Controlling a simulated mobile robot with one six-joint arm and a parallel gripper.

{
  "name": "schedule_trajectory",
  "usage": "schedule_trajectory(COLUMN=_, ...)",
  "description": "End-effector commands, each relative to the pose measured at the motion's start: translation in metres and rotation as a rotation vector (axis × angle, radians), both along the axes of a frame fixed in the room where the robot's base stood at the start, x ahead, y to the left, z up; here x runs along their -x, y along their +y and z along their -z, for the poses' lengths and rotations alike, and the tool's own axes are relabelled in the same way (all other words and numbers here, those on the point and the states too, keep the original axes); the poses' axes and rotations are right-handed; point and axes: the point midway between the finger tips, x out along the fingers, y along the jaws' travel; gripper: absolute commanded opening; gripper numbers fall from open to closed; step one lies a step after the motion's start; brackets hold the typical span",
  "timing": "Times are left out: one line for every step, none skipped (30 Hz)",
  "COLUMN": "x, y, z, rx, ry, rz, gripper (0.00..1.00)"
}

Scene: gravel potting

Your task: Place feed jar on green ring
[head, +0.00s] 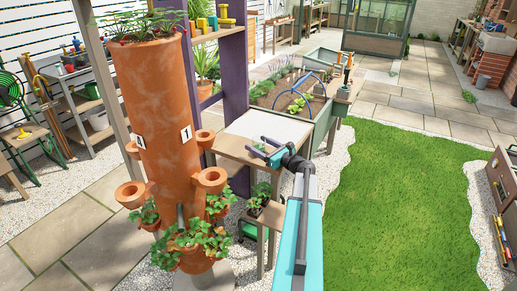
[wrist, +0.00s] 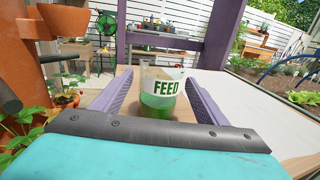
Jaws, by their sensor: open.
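The feed jar (wrist: 160,98) is clear, with green liquid inside and a white label reading FEED. It stands upright on a wooden table top (wrist: 122,76) in the wrist view. My gripper (wrist: 159,80) is open, with one purple finger on each side of the jar. Small gaps seem to show between the fingers and the jar. In the head view my gripper (head: 257,144) reaches over the small wooden table; the jar there is too small to make out surely. I cannot make out a green ring in either view.
A tall terracotta strawberry tower (head: 160,110) with side pots stands left of my arm. A pale board (head: 270,127) lies on the table. A purple post (head: 233,75) rises behind. A potted plant (head: 258,200) sits below the table edge. Grass lies open to the right.

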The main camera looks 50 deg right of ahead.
Motion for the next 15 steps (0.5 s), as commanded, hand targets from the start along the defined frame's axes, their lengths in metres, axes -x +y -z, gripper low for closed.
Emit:
schedule_trajectory(x=-0.0006, y=-0.0001, z=-0.0001, rx=0.000, ry=0.000, rz=0.000, gripper=0.67)
schedule_trajectory(x=-0.0006, y=0.0000, z=-0.0001, rx=0.000, ry=0.000, rz=0.000, gripper=0.67)
schedule_trajectory(x=-0.0003, y=0.0000, z=0.0000, rx=0.000, ry=0.000, rz=0.000, gripper=0.67)
schedule_trajectory(x=-0.0002, y=0.0000, z=0.0000, rx=0.000, ry=0.000, rz=0.000, gripper=0.67)
schedule_trajectory(x=-0.0002, y=0.0000, z=-0.0001, rx=0.000, ry=0.000, rz=0.000, gripper=0.67)
schedule_trajectory(x=-0.0001, y=-0.0001, z=-0.0001, rx=0.000, ry=0.000, rz=0.000, gripper=0.67)
schedule_trajectory(x=0.0000, y=-0.0001, z=-0.0001, rx=0.000, ry=0.000, rz=0.000, gripper=0.67)
schedule_trajectory(x=0.0000, y=-0.0001, z=-0.0001, rx=0.000, ry=0.000, rz=0.000, gripper=0.67)
schedule_trajectory(x=0.0001, y=-0.0001, z=0.0000, rx=0.000, ry=0.000, rz=0.000, gripper=0.67)
schedule_trajectory(x=0.0001, y=-0.0002, z=-0.0001, rx=0.000, ry=0.000, rz=0.001, gripper=0.67)
schedule_trajectory(x=0.0002, y=-0.0002, z=0.0000, rx=0.000, ry=0.000, rz=0.000, gripper=0.67)
schedule_trajectory(x=0.0003, y=-0.0003, z=0.0000, rx=0.000, ry=0.000, rz=0.001, gripper=0.67)
schedule_trajectory(x=0.0003, y=-0.0003, z=0.0000, rx=0.000, ry=0.000, rz=0.001, gripper=0.67)
schedule_trajectory(x=0.0003, y=-0.0003, z=0.0000, rx=0.000, ry=0.000, rz=0.001, gripper=0.67)
schedule_trajectory(x=0.0004, y=-0.0003, z=0.0000, rx=0.000, ry=0.000, rz=0.001, gripper=0.67)
